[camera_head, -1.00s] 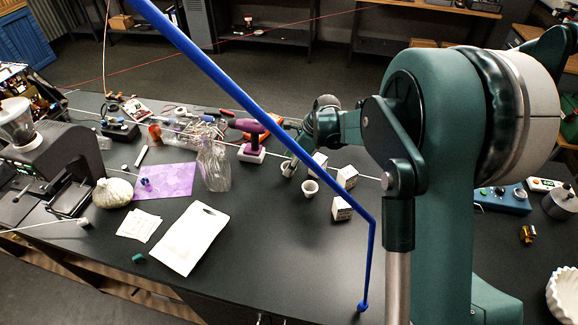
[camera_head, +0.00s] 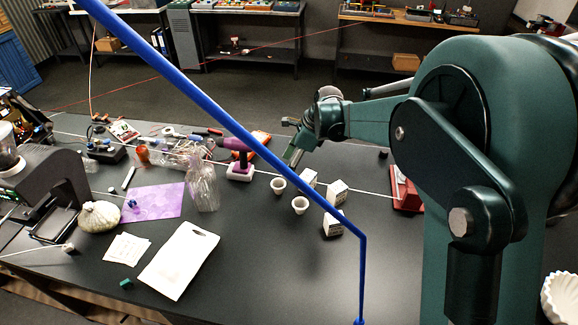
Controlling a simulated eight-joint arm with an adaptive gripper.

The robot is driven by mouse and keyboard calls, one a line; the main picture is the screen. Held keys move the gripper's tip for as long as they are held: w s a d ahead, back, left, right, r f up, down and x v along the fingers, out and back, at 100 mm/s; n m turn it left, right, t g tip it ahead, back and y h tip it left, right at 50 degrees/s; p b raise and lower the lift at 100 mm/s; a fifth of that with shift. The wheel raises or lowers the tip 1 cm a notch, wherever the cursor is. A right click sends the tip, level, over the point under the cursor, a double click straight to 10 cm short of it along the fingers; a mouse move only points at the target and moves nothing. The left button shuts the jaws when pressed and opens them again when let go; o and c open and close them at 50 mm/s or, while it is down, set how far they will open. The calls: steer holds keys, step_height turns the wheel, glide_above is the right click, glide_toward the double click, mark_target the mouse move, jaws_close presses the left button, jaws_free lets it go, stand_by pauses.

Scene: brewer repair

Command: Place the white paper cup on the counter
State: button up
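Two white paper cups stand upright on the dark counter (camera_head: 262,262). One cup (camera_head: 278,186) is at the back left, and the other cup (camera_head: 300,205) is nearer the front. Which of them the task means cannot be told. My gripper (camera_head: 290,140) is above and behind the cups, apart from both. Its fingers look spread, with nothing visible between them. The blue rod crosses the picture near the cups.
Small white cartons (camera_head: 337,192) stand right of the cups. A purple drill (camera_head: 238,150), a clear bottle (camera_head: 203,188) and a purple sheet (camera_head: 160,202) are to the left. A white bag (camera_head: 178,260) lies in front. The counter's front middle is clear.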

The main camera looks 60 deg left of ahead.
stand_by(0.9)
